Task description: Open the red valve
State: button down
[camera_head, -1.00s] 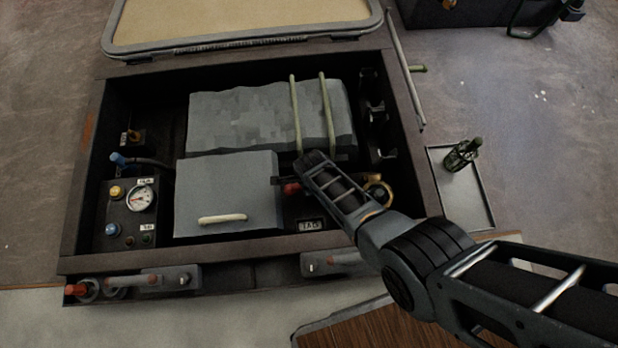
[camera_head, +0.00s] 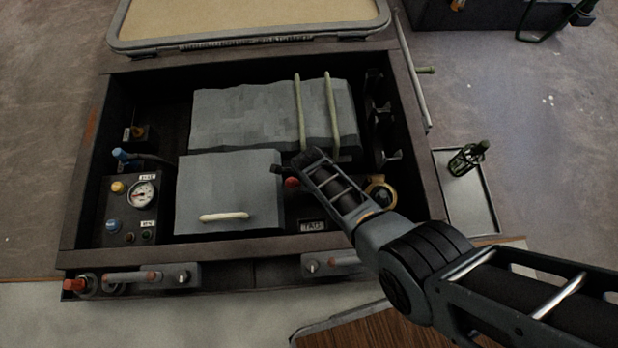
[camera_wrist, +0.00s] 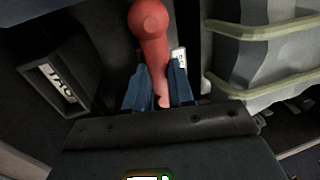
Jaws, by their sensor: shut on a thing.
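The red valve shows in the wrist view as a red lever (camera_wrist: 150,40) with a rounded knob, its narrow end running between my fingers. In the head view only a small red part (camera_head: 292,183) shows, right of the grey box; my arm hides the rest. My gripper (camera_wrist: 162,88) has its two blue fingers closed on the lever's narrow end. In the head view my gripper (camera_head: 296,166) reaches into the open locker, and its fingertips are partly hidden. How far the lever is turned cannot be told.
A grey box with a pale handle (camera_head: 224,217) stands close left of my gripper. A grey block with two pale straps (camera_head: 240,118) lies behind. A gauge panel (camera_head: 128,215) is at the left. A bottle (camera_head: 467,158) stands on a tray outside the locker's right wall.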

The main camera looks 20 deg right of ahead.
jog(key=c, duration=1)
grip_release()
jog(key=r+p, duration=0.2)
jog(key=s+r+p, duration=0.1)
jog(key=r+p, duration=0.1)
jog(key=r, duration=0.1)
jog(key=r+p, duration=0.2)
jog(key=shift+s+a+r, duration=0.15)
jog(key=shift+s+r, duration=0.1)
jog(key=shift+r, duration=0.05)
